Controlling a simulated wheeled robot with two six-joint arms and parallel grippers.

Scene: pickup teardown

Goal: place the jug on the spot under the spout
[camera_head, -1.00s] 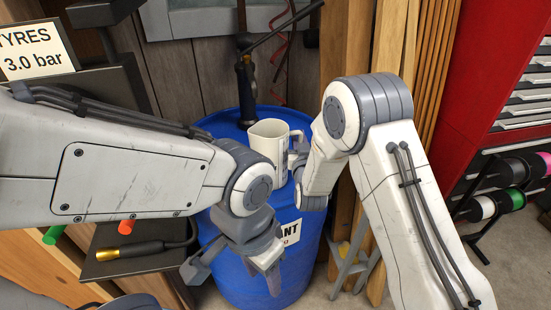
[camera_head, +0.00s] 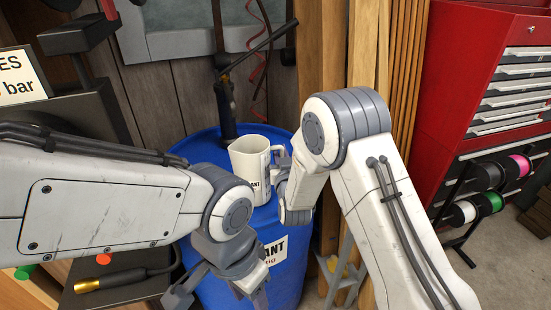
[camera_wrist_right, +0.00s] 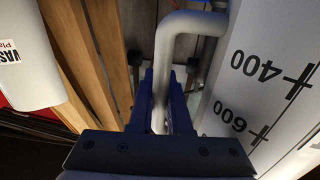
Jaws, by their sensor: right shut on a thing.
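The white jug (camera_head: 248,165) is upright at the top of the blue barrel (camera_head: 205,150), its handle toward the right. I cannot tell whether its base touches the barrel. My right gripper (camera_head: 283,172) is at the handle. In the right wrist view, its blue fingers (camera_wrist_right: 162,95) are shut around the jug's handle (camera_wrist_right: 163,62), and the jug's wall (camera_wrist_right: 260,90) shows volume marks. A black pump (camera_head: 226,108) with a long lever stands behind the jug; I cannot make out its spout or the spot under it. My left gripper (camera_head: 215,287) is open and empty in front of the barrel.
A dark stand (camera_head: 115,282) with a brass-ended hose is at the left. Wooden planks (camera_head: 320,60) stand behind my right arm. A red tool cabinet (camera_head: 450,75) and a rack of spools (camera_head: 488,203) are at the right. Bare floor shows at the lower right.

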